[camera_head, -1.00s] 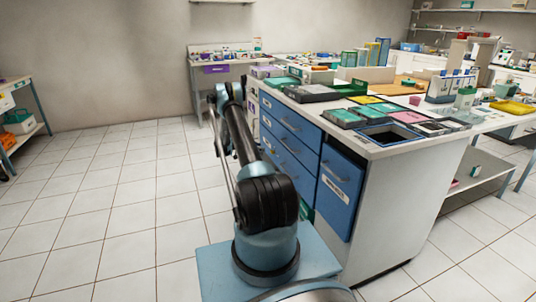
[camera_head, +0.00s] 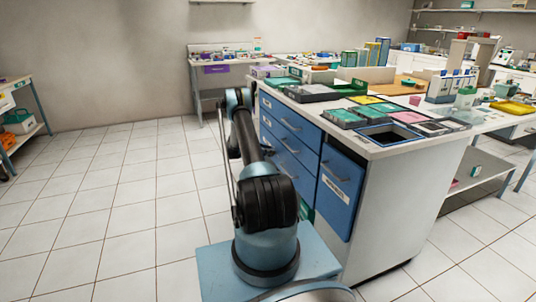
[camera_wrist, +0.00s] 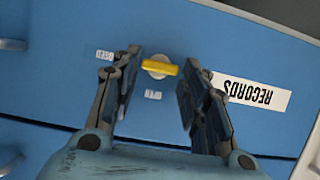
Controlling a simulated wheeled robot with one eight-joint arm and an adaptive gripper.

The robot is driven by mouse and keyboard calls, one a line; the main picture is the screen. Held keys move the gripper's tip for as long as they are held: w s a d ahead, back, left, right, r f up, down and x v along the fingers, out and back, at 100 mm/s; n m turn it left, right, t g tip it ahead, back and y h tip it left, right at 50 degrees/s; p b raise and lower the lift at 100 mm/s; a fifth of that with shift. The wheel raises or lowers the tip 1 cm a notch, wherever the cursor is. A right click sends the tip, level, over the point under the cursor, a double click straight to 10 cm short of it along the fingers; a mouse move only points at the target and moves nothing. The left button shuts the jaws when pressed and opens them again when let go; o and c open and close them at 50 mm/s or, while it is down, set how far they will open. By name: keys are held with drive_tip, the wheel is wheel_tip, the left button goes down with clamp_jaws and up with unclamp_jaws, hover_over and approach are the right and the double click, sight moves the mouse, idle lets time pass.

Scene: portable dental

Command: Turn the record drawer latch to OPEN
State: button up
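The record drawer latch (camera_wrist: 160,67) is a yellow bar on a round pale base, on a blue drawer front (camera_wrist: 220,30) in the wrist view. The bar lies nearly level in the picture, tilted slightly. Two small white labels, too small to read surely, sit left of and below it. A white RECORDS label (camera_wrist: 252,93) appears upside down at the right. My gripper (camera_wrist: 160,62) is open, with one finger on each side of the latch. The right finger is near the bar's end; I cannot tell whether they touch. The head view hides the latch and gripper.
The blue drawer cabinet (camera_head: 290,137) stands beside my arm, with several drawers and handles. Trays and boxes cover its white top (camera_head: 400,146). The tiled floor (camera_head: 120,210) at the left is clear.

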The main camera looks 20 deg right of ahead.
drive_tip(key=shift+d, duration=0.1)
drive_tip(key=c, duration=0.4)
drive_tip(key=m+t, duration=0.2)
drive_tip(key=m, duration=0.2)
drive_tip(key=s+f+m+t+h, duration=0.1)
drive_tip(key=m+t, duration=0.1)
drive_tip(key=m, duration=0.2)
drive_tip(key=m+t+h, duration=0.1)
drive_tip(key=m+t, duration=0.1)
drive_tip(key=m, duration=0.2)
drive_tip(key=shift+s+f+t, duration=0.25)
drive_tip(key=shift+s+t, duration=0.05)
drive_tip(key=shift+s, duration=0.1)
idle(0.6)
drive_tip(key=o, duration=1)
drive_tip(key=shift+o, duration=0.2)
